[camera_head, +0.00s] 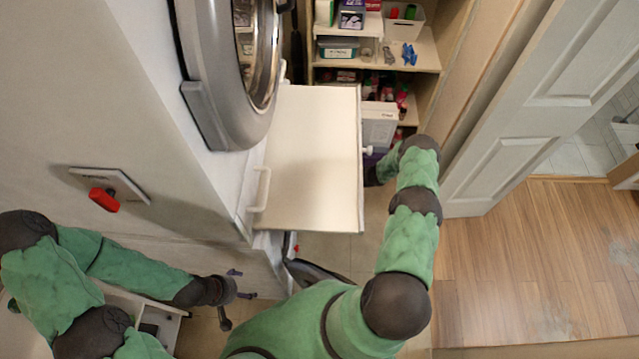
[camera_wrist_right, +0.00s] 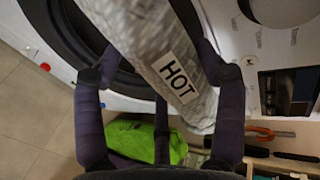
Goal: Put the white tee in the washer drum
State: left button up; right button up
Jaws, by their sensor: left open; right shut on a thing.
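In the right wrist view my right gripper (camera_wrist_right: 158,72) is shut, with a long grey-white mottled thing (camera_wrist_right: 185,50) between its fingers. This thing bears a white "HOT" label and runs down from the top edge; I cannot tell whether it is the white tee. Behind it is a white machine front with a dark round opening (camera_wrist_right: 68,30), partly covered by the fingers. In the head view my right gripper is hidden beyond the white panel and my own arm. My left gripper (camera_head: 228,303) is open and empty at the lower left. No tee shows clearly.
A grey round door ring (camera_head: 215,80) juts out at the upper left. A white panel with a handle (camera_head: 312,150) stands beside my right arm. Stocked shelves (camera_head: 425,52) are behind, and a white door (camera_head: 545,90) is at right. A green item (camera_wrist_right: 145,140) lies low in the wrist view.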

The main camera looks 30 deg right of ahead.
jog(key=shift+s+f, duration=0.3)
jog(key=shift+s+f+b, duration=0.1)
jog(key=shift+f+b, duration=0.15)
jog(key=shift+b, duration=0.35)
notch_tip(320, 180, down, 32)
jog(key=b, duration=3.1)
pick_arm(q)
notch_tip(320, 180, down, 33)
jog(key=shift+s, duration=0.3)
pick_arm(e)
jog(key=w+a, duration=0.8)
jog(key=a, duration=0.6)
jog(key=w+a, duration=0.9)
jog(key=a, duration=0.5)
jog(key=shift+w+r, duration=0.25)
jog(key=shift+w, duration=0.05)
pick_arm(q)
jog(key=shift+r, duration=0.1)
pick_arm(e)
jog(key=o, duration=1.5)
jog(key=shift+c, duration=0.2)
